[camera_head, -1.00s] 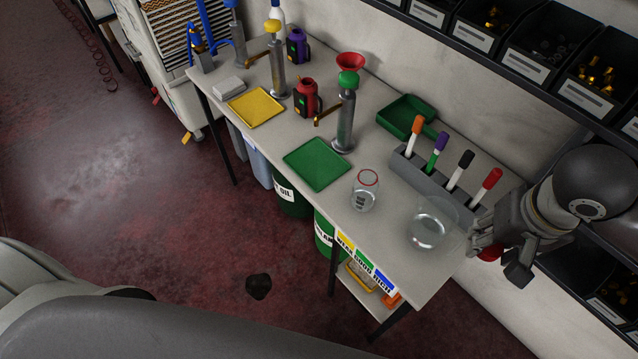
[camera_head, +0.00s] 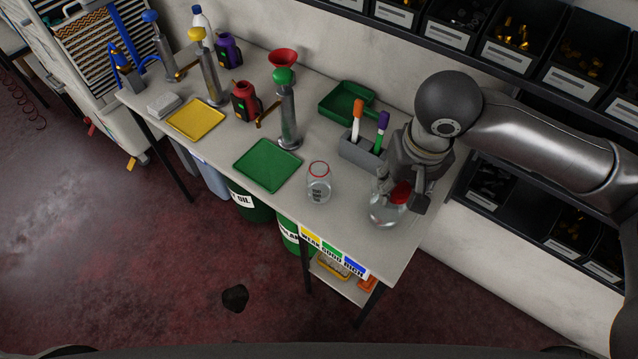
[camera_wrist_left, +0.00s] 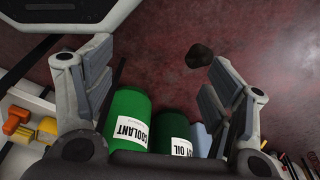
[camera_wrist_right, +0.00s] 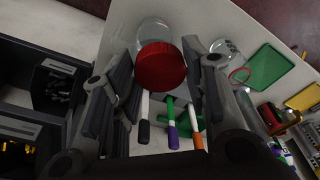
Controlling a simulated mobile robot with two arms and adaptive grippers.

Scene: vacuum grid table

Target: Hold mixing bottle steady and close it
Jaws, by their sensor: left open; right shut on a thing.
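The clear mixing bottle (camera_head: 386,214) stands upright near the table's right front corner. Its rounded glass also shows in the right wrist view (camera_wrist_right: 153,28). My right gripper (camera_head: 405,197) is shut on the red lid (camera_wrist_right: 160,66) and holds it at the bottle's top. I cannot tell whether the lid touches the rim. My left gripper (camera_wrist_left: 160,90) is open and empty, with the floor and drums beyond its fingers. It is out of the head view and away from the bottle.
A clear beaker with a red ring (camera_head: 319,183) stands left of the bottle. A grey marker holder (camera_head: 360,152) is behind it, partly hidden by my arm. A green tray (camera_head: 267,165) and a pump dispenser (camera_head: 288,125) stand further left. Shelf bins (camera_head: 520,45) line the wall.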

